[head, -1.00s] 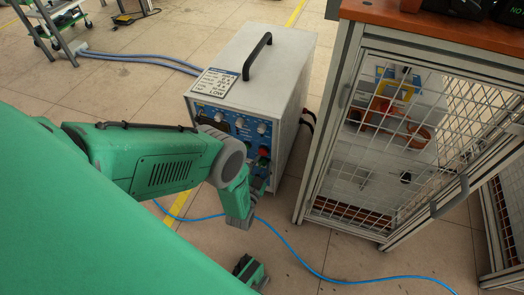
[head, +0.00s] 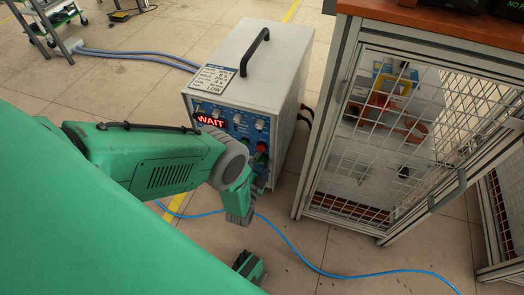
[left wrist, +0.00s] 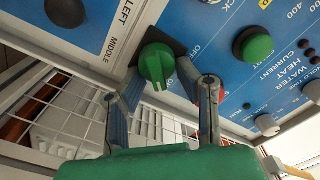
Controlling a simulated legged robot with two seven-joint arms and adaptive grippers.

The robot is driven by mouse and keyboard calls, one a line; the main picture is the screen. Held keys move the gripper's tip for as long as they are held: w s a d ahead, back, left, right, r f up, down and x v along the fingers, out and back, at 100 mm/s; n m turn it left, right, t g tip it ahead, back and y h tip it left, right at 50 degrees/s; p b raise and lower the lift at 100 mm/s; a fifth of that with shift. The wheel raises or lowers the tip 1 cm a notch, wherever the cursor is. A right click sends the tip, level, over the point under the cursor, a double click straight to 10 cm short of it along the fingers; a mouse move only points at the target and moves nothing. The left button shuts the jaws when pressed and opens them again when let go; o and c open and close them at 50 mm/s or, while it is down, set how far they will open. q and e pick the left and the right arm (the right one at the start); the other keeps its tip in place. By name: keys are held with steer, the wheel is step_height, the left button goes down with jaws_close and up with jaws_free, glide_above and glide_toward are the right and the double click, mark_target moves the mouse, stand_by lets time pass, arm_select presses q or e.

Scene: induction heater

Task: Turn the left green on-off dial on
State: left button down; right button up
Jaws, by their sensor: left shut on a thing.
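The green on-off dial (left wrist: 154,63) is on the blue front panel of the induction heater (head: 252,75). In the left wrist view its white mark points toward the bottom of the picture, and an OFF label is to its right. My left gripper (left wrist: 160,72) has one finger on each side of the dial and is shut on it. In the head view my left arm covers part of the panel, and the fingers and dial are hard to make out. A red WAIT display is lit on the panel.
A round green button (left wrist: 254,46) and several small knobs are near the dial on the panel. A wire-mesh cabinet (head: 375,140) stands right of the heater. A blue cable (head: 300,257) lies on the floor.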

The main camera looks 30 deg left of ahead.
arm_select(q)
steer(key=shift+d+f, duration=0.1)
steer(key=c, duration=1.2)
jaws_free()
